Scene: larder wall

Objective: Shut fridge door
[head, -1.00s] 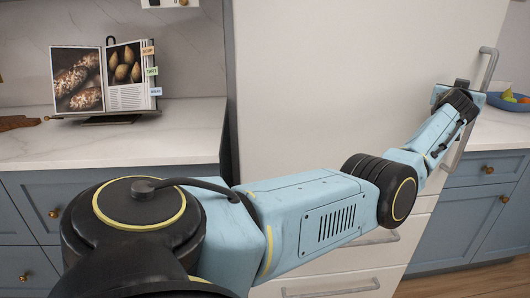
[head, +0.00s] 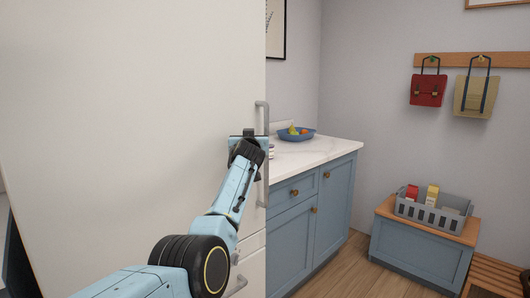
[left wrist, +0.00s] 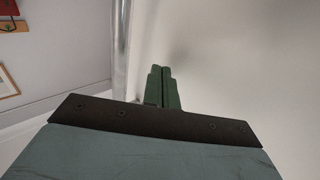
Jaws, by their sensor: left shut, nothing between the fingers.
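The white fridge door (head: 130,130) fills the left of the head view. Its upright metal handle (head: 261,118) runs near its right edge. My left gripper (head: 248,134) is at the door's right side, beside the handle. In the left wrist view, the green fingers (left wrist: 163,84) are together and empty, in front of the pale door face (left wrist: 240,70). The handle (left wrist: 120,45) stands just left of them, outside the fingers. I cannot tell whether the fingertips touch the door or whether it is fully flush. My right gripper is not in view.
Right of the fridge is a blue cabinet (head: 318,215) with a white counter and a blue fruit bowl (head: 296,135). A grey crate (head: 432,215) sits on a low bench (head: 420,250). Bags hang on the wall. Wood floor (head: 345,270) between is clear.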

